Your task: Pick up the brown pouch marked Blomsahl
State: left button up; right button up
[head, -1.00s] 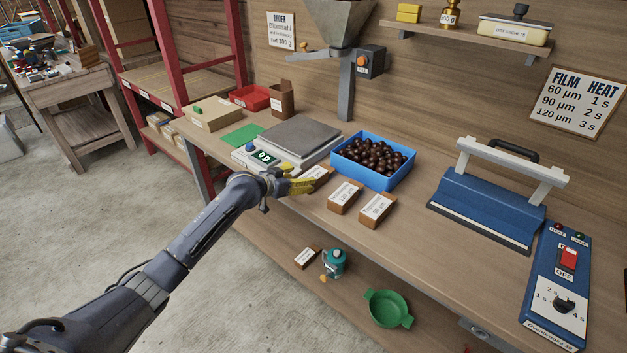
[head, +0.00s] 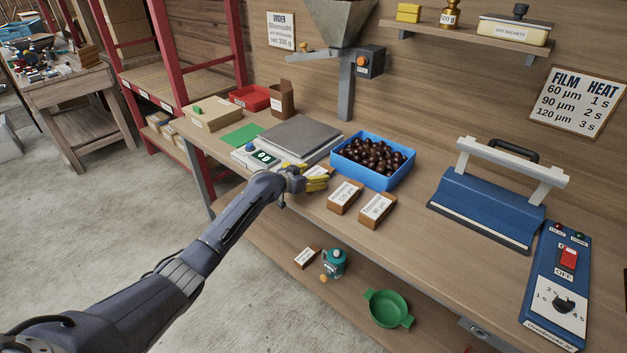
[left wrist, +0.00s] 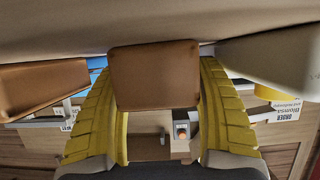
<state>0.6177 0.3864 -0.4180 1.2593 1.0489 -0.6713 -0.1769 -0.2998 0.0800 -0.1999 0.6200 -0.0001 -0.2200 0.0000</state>
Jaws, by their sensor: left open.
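My left gripper (head: 318,181) has its yellow fingers open around a small brown pouch (head: 317,171) at the bench's front edge, between the scale and the blue crate. In the left wrist view this brown pouch (left wrist: 155,75) sits between the two spread fingers (left wrist: 158,125). Its label is mostly hidden by the fingers, so I cannot read the name. Two more brown pouches with white labels, one nearer (head: 345,197) and one further right (head: 377,209), lie beside it; their names are too small to read surely. My right gripper is not in view.
A blue crate of chestnuts (head: 343,166) stands just behind the pouches. A scale (head: 300,138) is close on the left. A blue heat sealer (head: 490,208) stands right. A labelled brown pouch (head: 306,257), teal canister (head: 334,263) and green bowl (head: 389,309) are on the lower shelf.

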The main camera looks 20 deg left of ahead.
pick_arm(q)
jog(key=shift+w, duration=0.1)
jog(key=c, duration=1.1)
jog(key=shift+r, duration=0.15)
